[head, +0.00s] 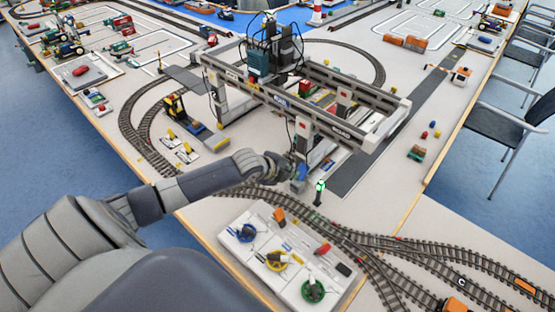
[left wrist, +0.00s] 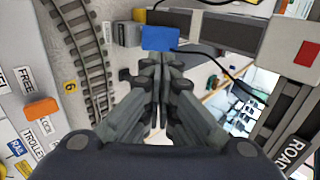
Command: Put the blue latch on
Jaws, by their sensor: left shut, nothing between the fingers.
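The blue latch (left wrist: 160,38) is a small blue block just beyond my fingertips in the left wrist view, beside a grey beam. In the head view it shows as a small blue patch (head: 302,171) low on the near leg of the gantry crane (head: 345,135). My left gripper (head: 287,168) is beside that leg. In the left wrist view its fingers (left wrist: 160,75) are shut together and empty, pointing at the latch. Whether the fingertips touch the latch I cannot tell. My right gripper is not in view.
A green-lit signal (head: 319,188) stands close right of my left gripper. A white panel (head: 345,297) with blue, yellow and green rings lies in front. Rail track (head: 360,243) curves past it. Black cables hang around the crane leg. A grey road strip (head: 350,179) lies beyond.

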